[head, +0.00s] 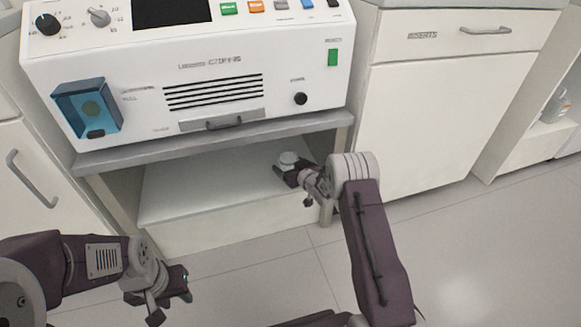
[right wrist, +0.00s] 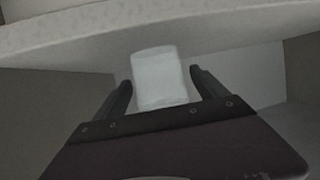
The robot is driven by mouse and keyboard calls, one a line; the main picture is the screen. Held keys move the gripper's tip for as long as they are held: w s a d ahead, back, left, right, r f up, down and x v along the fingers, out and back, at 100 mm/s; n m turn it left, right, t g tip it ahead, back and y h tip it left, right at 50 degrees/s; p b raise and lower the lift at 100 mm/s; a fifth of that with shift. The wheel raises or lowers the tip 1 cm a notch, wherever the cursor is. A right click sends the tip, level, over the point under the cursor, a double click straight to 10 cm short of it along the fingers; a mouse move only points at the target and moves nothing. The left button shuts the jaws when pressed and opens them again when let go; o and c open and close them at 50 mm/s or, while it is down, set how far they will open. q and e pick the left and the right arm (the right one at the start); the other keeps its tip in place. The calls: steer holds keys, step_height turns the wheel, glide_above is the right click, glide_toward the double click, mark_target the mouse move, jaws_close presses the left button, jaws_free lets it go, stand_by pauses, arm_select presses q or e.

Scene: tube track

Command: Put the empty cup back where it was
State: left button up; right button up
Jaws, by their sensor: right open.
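The white cup (head: 288,160) stands on the low shelf under the machine, near its right side. In the right wrist view the cup (right wrist: 158,75) is between the two spread fingers, with a gap visible on each side. My right gripper (head: 285,171) reaches in at the shelf and is open around the cup. The right gripper (right wrist: 160,95) shows both dark fingers apart. I cannot see inside the cup. My left gripper (head: 184,287) hangs low at the left, away from the shelf, and its fingers are too small to read.
The low shelf (head: 190,190) is otherwise bare. Above it a worktop (head: 130,157) carries a white machine (head: 210,130) with buttons and a blue window. A white cabinet (head: 450,110) marked INSERTS stands close to the right of my right arm. The floor (head: 470,260) is clear.

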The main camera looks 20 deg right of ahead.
steer(key=shift+s+r+p, duration=0.2)
steer(key=shift+r+p, duration=0.1)
steer(key=shift+r, duration=0.05)
steer(key=p+v, duration=0.1)
steer(key=v, duration=0.4)
steer(key=shift+s+d, duration=0.15)
steer(key=shift+s, duration=0.1)
steer(key=b, duration=0.1)
steer(key=s+b, duration=0.1)
steer(key=shift+s+d+f+b, duration=0.1)
steer(key=shift+d+f+b, duration=0.05)
steer(key=shift+f+b, duration=0.15)
steer(key=s+a+f+m+g+h+b, duration=0.15)
steer(key=s+g, duration=0.45)
steer(key=s, duration=1.1)
steer(key=s+a+m+g+h+b, duration=0.15)
steer(key=s+g, duration=0.45)
steer(key=s, duration=1.1)
step_height(320, 180, up, 58)
steer(key=p, duration=5.8)
steer(key=shift+a+r+p, duration=0.25)
steer(key=shift+a+p, duration=0.1)
steer(key=shift+a, duration=0.05)
steer(key=shift+w, duration=0.1)
